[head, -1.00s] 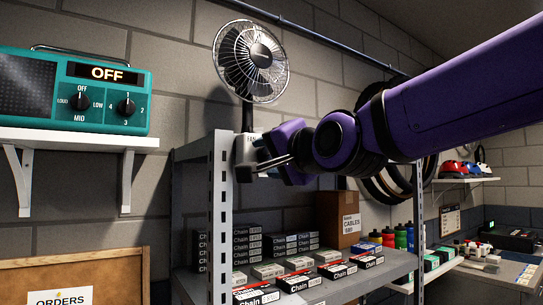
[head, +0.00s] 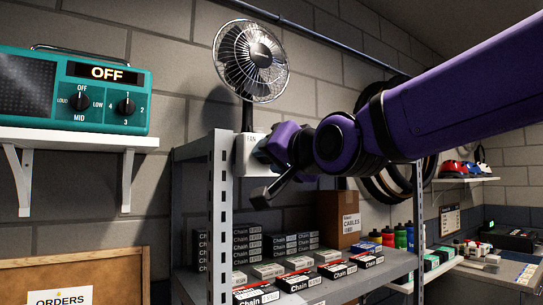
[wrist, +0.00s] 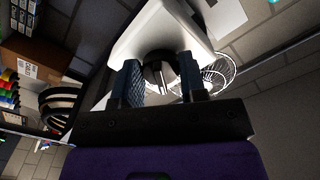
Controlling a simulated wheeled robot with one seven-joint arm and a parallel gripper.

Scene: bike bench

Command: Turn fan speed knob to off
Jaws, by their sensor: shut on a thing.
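The desk fan (head: 250,60) stands on top of the metal shelf, with its pale base (head: 245,152) partly hidden behind my gripper in the head view. The wrist view shows the pale fan base (wrist: 135,40) close up. The dark fan speed knob (wrist: 157,72), with a light pointer mark, is on that base. My gripper (wrist: 160,72) has one finger on each side of the knob and is shut on it. In the head view the knob is hidden by my gripper, and its setting cannot be read.
A teal radio (head: 75,90) with its own knobs and an OFF display sits on a wall shelf at left. The shelf post (head: 221,220) rises close by my gripper. Chain boxes (head: 300,282) and a cardboard box (head: 338,219) are on the shelf below.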

